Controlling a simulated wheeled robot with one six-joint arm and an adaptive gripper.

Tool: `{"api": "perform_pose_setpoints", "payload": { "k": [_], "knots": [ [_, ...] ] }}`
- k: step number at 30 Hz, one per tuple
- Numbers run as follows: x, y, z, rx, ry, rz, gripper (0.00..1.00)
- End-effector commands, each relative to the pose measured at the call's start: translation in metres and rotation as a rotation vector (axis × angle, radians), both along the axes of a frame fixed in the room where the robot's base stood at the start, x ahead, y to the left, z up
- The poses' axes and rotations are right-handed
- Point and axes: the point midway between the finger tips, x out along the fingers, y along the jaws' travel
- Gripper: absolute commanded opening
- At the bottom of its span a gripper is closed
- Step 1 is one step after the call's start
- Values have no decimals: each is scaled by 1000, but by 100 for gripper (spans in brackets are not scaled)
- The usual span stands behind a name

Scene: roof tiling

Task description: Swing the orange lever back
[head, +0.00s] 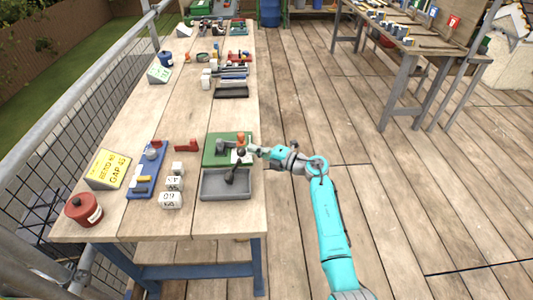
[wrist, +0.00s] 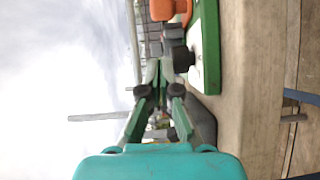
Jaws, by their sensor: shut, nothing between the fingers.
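The orange lever (head: 240,138) shows as a small orange piece at the back right of a green board (head: 213,156) on the long workbench. In the wrist view, an orange part (wrist: 163,9) stands at the top edge, partly cut off, beside the green board (wrist: 208,60) and a white plate (wrist: 197,36). My gripper (head: 243,156) is over the right side of the board, just in front of the orange piece. In the wrist view, my gripper (wrist: 160,66) is shut and empty, its tips close to a dark knob. I cannot tell whether they touch it.
A grey tray (head: 207,190) lies just in front of the board. White numbered blocks (head: 171,200), a blue rack (head: 143,187), a yellow sign (head: 108,169) and a red pot (head: 83,209) stand to the left. The bench behind the board is clear for a stretch.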

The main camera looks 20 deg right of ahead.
Motion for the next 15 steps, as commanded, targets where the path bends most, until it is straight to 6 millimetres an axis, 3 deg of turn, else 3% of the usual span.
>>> {"api": "perform_pose_setpoints", "payload": {
  "k": [2,7,15],
  "knots": [
    [12,11,0,0,0,3,0],
    [35,9,-1,0,0,-1,0],
    [50,7,-3,-1,1,0,0]
  ]
}}
